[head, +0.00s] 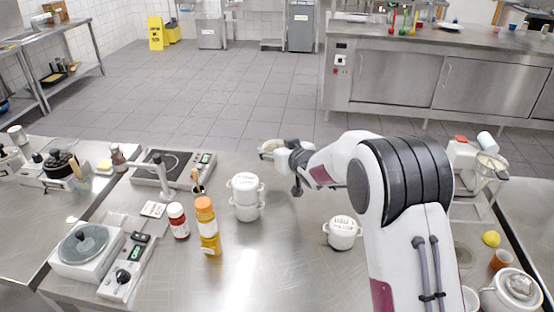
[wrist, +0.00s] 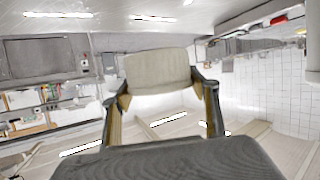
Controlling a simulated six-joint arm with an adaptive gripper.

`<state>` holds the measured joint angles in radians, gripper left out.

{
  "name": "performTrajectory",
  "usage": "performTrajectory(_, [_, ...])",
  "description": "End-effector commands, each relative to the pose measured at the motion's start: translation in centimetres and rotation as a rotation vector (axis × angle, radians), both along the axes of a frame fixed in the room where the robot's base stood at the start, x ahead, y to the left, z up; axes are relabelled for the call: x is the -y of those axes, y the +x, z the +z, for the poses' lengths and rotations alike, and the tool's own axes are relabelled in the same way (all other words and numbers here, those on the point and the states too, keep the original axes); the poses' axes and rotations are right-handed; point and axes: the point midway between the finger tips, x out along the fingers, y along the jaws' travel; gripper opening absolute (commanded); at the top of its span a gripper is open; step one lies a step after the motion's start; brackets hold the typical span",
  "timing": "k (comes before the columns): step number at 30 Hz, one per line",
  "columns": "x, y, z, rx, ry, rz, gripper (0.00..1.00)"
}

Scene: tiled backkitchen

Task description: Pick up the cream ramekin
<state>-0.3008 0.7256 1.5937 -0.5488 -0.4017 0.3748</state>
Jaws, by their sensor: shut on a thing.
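The cream ramekin (head: 269,146) is held up above the steel counter at the end of my arm, near the counter's far edge in the head view. In the wrist view the cream ramekin (wrist: 158,70) sits between the two fingers, with its pale side toward the camera. My gripper (head: 279,151) is shut on it; the fingers also show on either side of it in the wrist view (wrist: 163,92). The ramekin's inside is not clear to see.
Another white lidded pot (head: 342,233) stands right. The counter's middle front is clear.

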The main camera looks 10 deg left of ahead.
Motion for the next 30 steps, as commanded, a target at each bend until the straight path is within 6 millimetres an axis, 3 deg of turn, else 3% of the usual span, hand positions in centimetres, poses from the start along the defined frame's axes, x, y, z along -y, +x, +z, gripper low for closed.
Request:
performTrajectory(7, [0.0, 0.0, 2.0, 0.002, 0.0, 0.0, 0.34])
performTrajectory(30, [0.0, 0.0, 2.1, 0.001, 0.001, 0.004, 0.34])
